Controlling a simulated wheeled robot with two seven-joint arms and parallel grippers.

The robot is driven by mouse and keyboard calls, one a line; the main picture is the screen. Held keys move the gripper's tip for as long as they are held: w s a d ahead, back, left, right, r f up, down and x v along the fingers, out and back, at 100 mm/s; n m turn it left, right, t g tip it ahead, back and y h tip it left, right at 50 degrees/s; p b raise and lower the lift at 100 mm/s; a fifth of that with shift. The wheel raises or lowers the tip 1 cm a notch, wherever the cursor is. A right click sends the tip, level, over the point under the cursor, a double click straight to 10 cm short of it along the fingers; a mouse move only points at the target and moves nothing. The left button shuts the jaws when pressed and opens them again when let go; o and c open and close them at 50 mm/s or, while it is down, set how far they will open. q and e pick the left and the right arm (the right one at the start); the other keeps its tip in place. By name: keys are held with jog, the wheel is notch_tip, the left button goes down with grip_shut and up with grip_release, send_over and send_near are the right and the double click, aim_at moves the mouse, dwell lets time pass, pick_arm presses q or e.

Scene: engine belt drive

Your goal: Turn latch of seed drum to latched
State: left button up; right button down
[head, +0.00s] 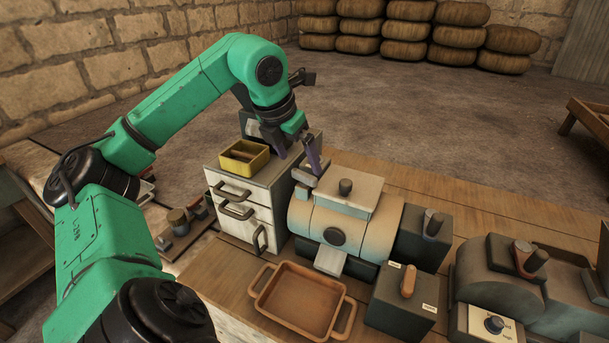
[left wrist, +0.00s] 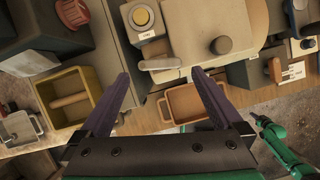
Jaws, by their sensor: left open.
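The seed drum (head: 318,222) is a pale, rounded housing in the middle of the head view, with a flat lid and a dark knob (head: 345,187) on top. A small light-grey lever (head: 304,178), which looks like the latch, sits at its upper left edge. In the left wrist view this lever (left wrist: 159,63) lies crosswise just beyond the fingertips. My left gripper (head: 296,150) is open, its two purple-grey fingers pointing down above the lever. In the left wrist view the gripper (left wrist: 160,73) has nothing between its fingers. Contact with the lever cannot be told. My right gripper is not seen.
A yellow box (head: 244,158) stands on a white drawer cabinet (head: 239,214) left of the drum. An orange-brown tray (head: 258,297) lies in front. Dark boxes with handles (head: 398,307) and other machinery (head: 497,275) crowd the right side.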

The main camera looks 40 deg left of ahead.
aim_at(304, 173)
pick_arm(q)
jog(key=x, duration=0.4)
jog(key=shift+w+a+f, duration=0.1)
jog(key=shift+f, duration=0.35)
jog(key=c, duration=1.1)
jog(key=r+n+p, duration=0.1)
jog(key=p, duration=0.1)
jog(key=shift+n+y+p, duration=0.35)
jog(key=shift+n+y, duration=0.05)
jog(key=shift+f+p, duration=0.2)
jog(key=shift+p, duration=0.1)
jog(key=shift+w+f+n, duration=0.1)
jog(key=shift+f+n, duration=0.1)
jog(key=shift+n, duration=0.2)
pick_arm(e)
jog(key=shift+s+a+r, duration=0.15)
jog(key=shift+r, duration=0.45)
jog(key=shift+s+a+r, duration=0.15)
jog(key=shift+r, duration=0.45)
pick_arm(q)
jog(key=o, duration=1.1)
